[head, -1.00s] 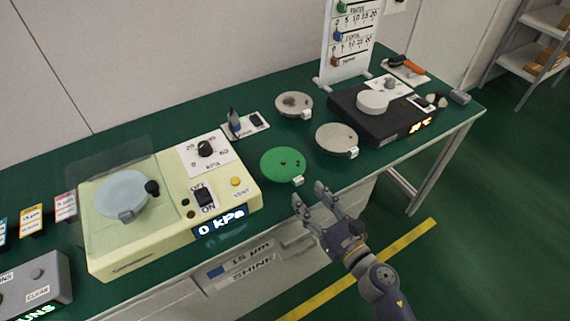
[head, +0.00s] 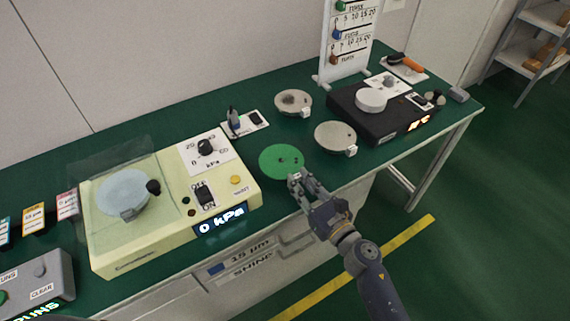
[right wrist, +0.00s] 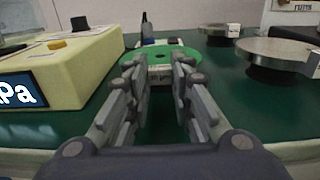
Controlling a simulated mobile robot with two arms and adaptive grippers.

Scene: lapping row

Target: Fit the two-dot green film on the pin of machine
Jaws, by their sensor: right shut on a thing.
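My right gripper (head: 295,178) is shut on the white tab at the disc's near edge; in the right wrist view (right wrist: 160,78) the fingers close around that tab. The cream machine (head: 165,215) stands to the left, with a pale round plate (head: 122,192) on top and a display reading 0 kPa. I cannot make out the pin clearly. My left gripper is not in view.
A clear guard (head: 90,170) stands around the machine's plate. A grey box (head: 38,283) is at the left front.

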